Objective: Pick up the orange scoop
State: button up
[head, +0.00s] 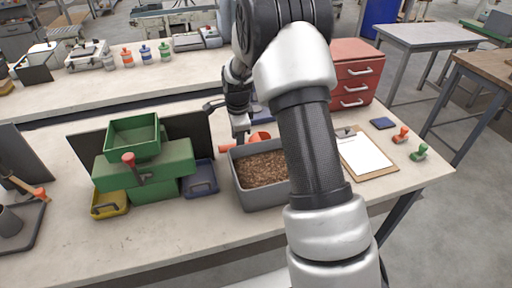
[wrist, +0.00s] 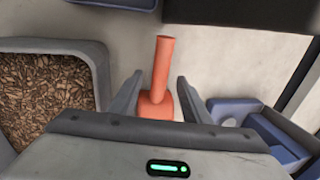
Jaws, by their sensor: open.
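The orange scoop (wrist: 162,72) lies on the bench in the wrist view, its handle pointing up the picture and its wider part between my gripper's fingers. In the head view the scoop (head: 259,137) shows behind the grey bin, partly hidden by my arm and the bin. My gripper (wrist: 155,97) is open, with one finger on each side of the scoop and a gap to each. I cannot tell how far the fingertips are above the bench. The lower end of the scoop is hidden by my gripper's body.
A grey bin (head: 244,193) of brown pellets stands close beside the scoop. A blue tray (wrist: 235,110) lies on the other side in the wrist view. A green bagger (head: 145,170), red drawers (head: 352,75) and a clipboard (head: 384,168) stand around on the bench.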

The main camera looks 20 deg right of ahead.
jog(key=shift+w+f, duration=0.25)
jog(key=shift+f, duration=0.95)
jog(key=shift+r, duration=0.1)
grip_shut()
